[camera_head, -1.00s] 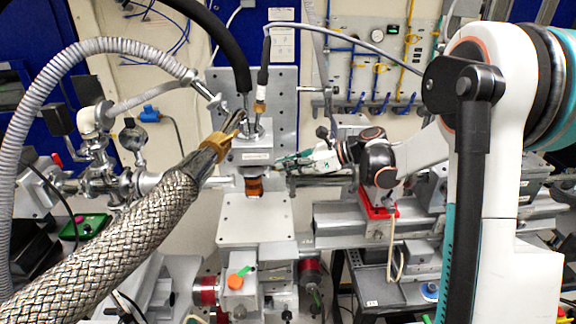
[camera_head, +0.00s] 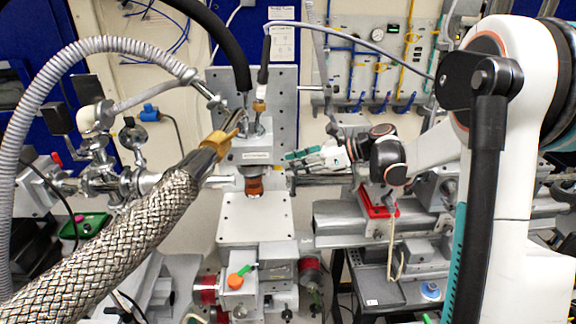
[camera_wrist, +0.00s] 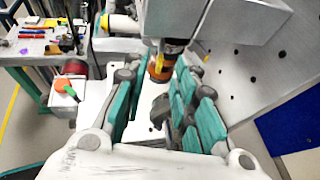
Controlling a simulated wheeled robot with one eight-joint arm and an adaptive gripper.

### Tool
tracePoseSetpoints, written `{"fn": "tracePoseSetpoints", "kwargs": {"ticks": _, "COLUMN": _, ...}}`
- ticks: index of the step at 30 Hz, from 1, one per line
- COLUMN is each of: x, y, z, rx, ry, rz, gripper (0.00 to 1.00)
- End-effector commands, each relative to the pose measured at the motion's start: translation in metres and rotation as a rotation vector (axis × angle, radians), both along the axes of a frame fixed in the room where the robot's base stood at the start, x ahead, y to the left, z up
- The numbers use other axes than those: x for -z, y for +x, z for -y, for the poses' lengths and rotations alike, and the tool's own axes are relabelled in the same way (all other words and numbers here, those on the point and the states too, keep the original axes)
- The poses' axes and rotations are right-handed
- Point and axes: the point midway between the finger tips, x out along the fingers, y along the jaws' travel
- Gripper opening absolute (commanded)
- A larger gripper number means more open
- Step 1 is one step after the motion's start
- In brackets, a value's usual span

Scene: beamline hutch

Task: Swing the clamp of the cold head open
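The cold head (camera_head: 252,150) is a pale grey block above the white stage, with black hoses rising from its top. An orange-brown cylinder (camera_head: 254,186) hangs under it; in the wrist view the cylinder's dark and orange end (camera_wrist: 168,62) lies beyond my fingers. My gripper (camera_head: 290,156) is just right of the cold head, reaching left, apart from it. In the wrist view my gripper (camera_wrist: 155,74) has its teal-padded fingers spread with nothing held. A small dark part (camera_wrist: 160,110) shows between them; I cannot tell whether it is the clamp. No clamp is clearly distinguishable.
A thick braided hose (camera_head: 120,245) crosses the left foreground up to the cold head. A white platform (camera_head: 256,218) stands below the cylinder. A perforated metal plate (camera_head: 284,95) rises behind. Rails and a red tray (camera_head: 378,206) lie at right, under my arm.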

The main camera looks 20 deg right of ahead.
Motion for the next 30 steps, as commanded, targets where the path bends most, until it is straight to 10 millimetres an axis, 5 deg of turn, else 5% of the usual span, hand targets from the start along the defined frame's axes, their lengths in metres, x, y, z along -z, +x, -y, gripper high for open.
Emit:
{"fn": "tracePoseSetpoints", "kwargs": {"ticks": 12, "x": -0.03, "y": -0.033, "z": 0.066, "rx": 0.002, "ry": 0.0, "rz": 0.001, "gripper": 0.26}}
{"fn": "tracePoseSetpoints", "kwargs": {"ticks": 26, "x": -0.036, "y": -0.039, "z": 0.078, "rx": 0.0, "ry": 0.0, "rz": 0.0, "gripper": 0.26}}
{"fn": "tracePoseSetpoints", "kwargs": {"ticks": 30, "x": -0.035, "y": -0.039, "z": 0.078, "rx": -0.003, "ry": -0.004, "rz": 0.018, "gripper": 0.0}}
